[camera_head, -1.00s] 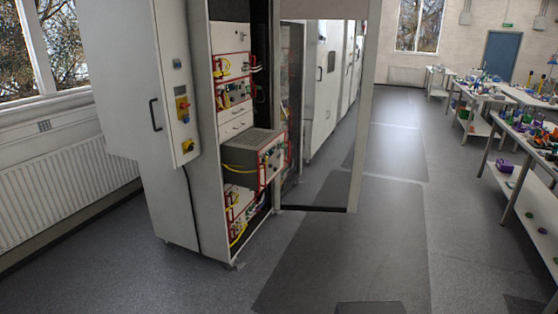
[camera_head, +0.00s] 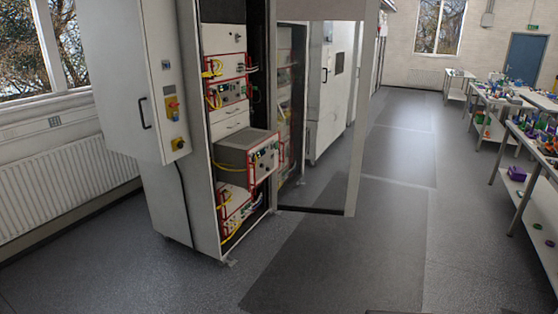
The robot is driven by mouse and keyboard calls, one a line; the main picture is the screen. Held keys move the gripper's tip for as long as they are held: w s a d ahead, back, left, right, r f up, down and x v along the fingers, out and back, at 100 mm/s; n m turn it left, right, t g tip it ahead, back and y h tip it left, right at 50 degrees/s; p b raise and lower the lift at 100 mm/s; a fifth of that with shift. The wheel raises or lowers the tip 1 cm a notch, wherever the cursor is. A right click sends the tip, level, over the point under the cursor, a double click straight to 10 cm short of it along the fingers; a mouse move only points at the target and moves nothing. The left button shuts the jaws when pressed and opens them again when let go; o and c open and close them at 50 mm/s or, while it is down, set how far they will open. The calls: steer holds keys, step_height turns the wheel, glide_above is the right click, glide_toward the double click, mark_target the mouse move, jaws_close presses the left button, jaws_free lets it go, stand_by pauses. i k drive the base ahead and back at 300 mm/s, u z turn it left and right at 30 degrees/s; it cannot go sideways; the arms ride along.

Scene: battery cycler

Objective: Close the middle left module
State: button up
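An open battery cycler cabinet (camera_head: 205,165) stands left of centre in the head view. One grey box-shaped module (camera_head: 232,152) sticks out of its front at mid height, with its top face showing and cables at its front panel. Red-framed modules with yellow cables (camera_head: 226,92) sit flush above it, and more red-framed modules (camera_head: 235,208) sit below it. My gripper is not in the view.
A glass or mirror-like cabinet door (camera_head: 350,110) stands open right of the modules. A grey side panel with a yellow-red switch (camera_head: 172,106) is on the left. Benches with clutter (camera_head: 515,105) line the right. The floor (camera_head: 340,255) between is clear.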

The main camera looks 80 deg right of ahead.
mark_target(235, 149)
steer(key=u, duration=0.05)
steer(key=k, duration=0.2)
steer(key=z, duration=2.6)
steer(key=i, duration=1.6)
steer(key=z, duration=0.05)
